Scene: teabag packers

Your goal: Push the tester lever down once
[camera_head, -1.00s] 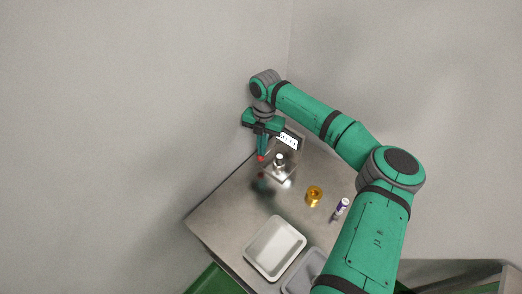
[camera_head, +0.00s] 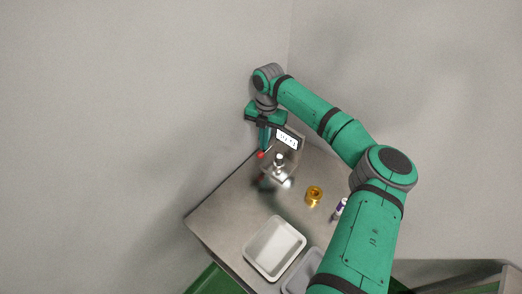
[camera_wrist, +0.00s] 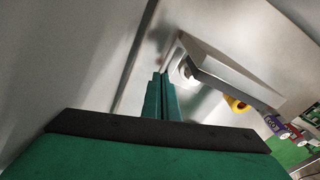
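The tester is a grey metal device with a lit white display (camera_head: 287,140) at the back corner of the steel table. The lever's red knob (camera_head: 261,155) shows at its left side. My gripper (camera_head: 264,148) points down right at the knob, its fingertips just above or touching it; I cannot tell which. In the wrist view the two green fingers (camera_wrist: 160,80) lie together with nothing visible between them. The tester's metal body (camera_wrist: 228,78) is to their right there. The red knob is not visible in the wrist view.
A brass-yellow ring-shaped item (camera_head: 314,196) and a purple-and-white tube (camera_head: 341,207) stand on the steel table (camera_head: 225,212). A white tray (camera_head: 274,248) lies in front, with a grey tray (camera_head: 303,272) partly hidden by my arm. Walls stand close behind the tester.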

